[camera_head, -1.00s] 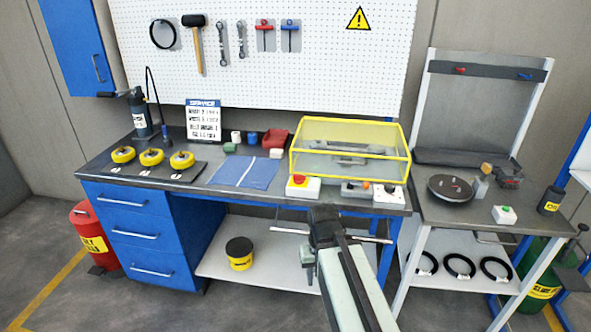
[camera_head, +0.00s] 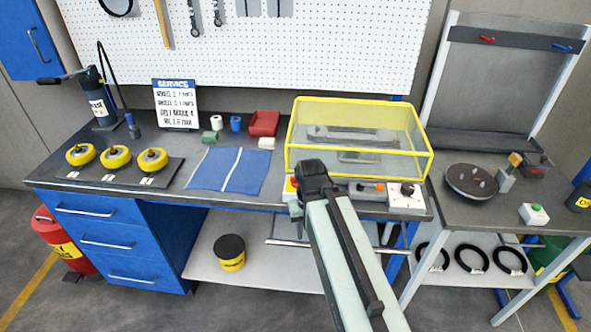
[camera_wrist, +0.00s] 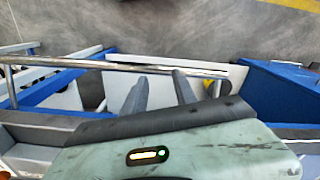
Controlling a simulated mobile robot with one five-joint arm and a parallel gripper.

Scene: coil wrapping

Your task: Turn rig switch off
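The rig is a clear box with a yellow frame (camera_head: 412,150) on the blue bench. Along its front edge stand a red push button (camera_head: 290,185), partly hidden by my arm, a grey control box with an orange button (camera_head: 378,187), and a white box with a black knob (camera_head: 406,190). None is labelled legibly, so I cannot tell which is the rig switch or its setting. My wrist covers the bench edge just right of the red button. My gripper (camera_wrist: 160,82) shows in the wrist view with two fingers apart and nothing between them, over the bench's front rail.
A metal rail (camera_wrist: 100,65) runs along the bench front. A blue mat (camera_head: 205,172) and several yellow wheels (camera_head: 118,158) lie to the left. A side table on the right holds a dark turntable (camera_head: 462,180) and a green-button box (camera_head: 533,213). A black-and-yellow tub (camera_head: 231,262) stands on the lower shelf.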

